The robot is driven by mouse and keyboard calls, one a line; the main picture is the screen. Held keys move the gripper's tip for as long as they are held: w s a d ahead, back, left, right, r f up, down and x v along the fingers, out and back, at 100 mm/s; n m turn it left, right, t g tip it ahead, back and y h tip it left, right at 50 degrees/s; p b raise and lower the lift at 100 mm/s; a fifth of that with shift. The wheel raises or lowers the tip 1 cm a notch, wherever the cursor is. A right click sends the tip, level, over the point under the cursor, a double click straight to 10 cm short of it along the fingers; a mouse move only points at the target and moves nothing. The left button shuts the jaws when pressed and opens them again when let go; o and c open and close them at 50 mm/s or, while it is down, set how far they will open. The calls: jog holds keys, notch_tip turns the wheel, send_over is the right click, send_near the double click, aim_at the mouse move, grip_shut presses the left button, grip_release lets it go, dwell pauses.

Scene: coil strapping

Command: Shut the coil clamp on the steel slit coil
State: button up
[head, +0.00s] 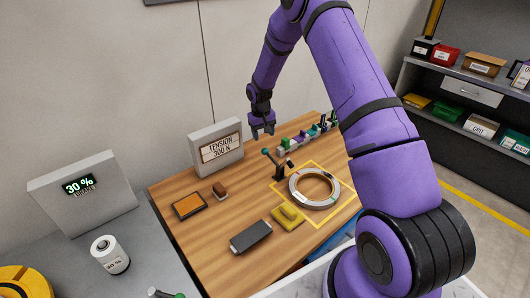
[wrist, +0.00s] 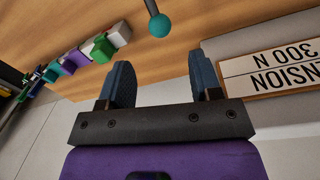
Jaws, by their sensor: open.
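The steel slit coil (head: 331,194), a pale grey ring, lies flat inside a yellow outline on the wooden bench. Beside its left edge stands the coil clamp (head: 279,172), a small dark post with a lever ending in a teal knob (head: 265,151). The lever is raised, tilted up to the left. My gripper (head: 263,133) is open and empty, pointing down above and behind the knob. In the wrist view, the teal knob (wrist: 159,25) shows beyond and between my open fingertips (wrist: 163,75), apart from them. The coil is not in the wrist view.
A grey sign (head: 218,148) reading "TENSION 300 N" stands close left of my gripper. Several coloured parts (head: 308,137) line the bench's back right. A yellow block (head: 288,217), black box (head: 250,237), orange-topped tray (head: 189,205) and brown block (head: 219,190) lie in front.

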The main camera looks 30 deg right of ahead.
aim_at(265, 149)
jog(key=f, duration=0.9)
jog(key=shift+d+f, duration=0.4)
grip_shut()
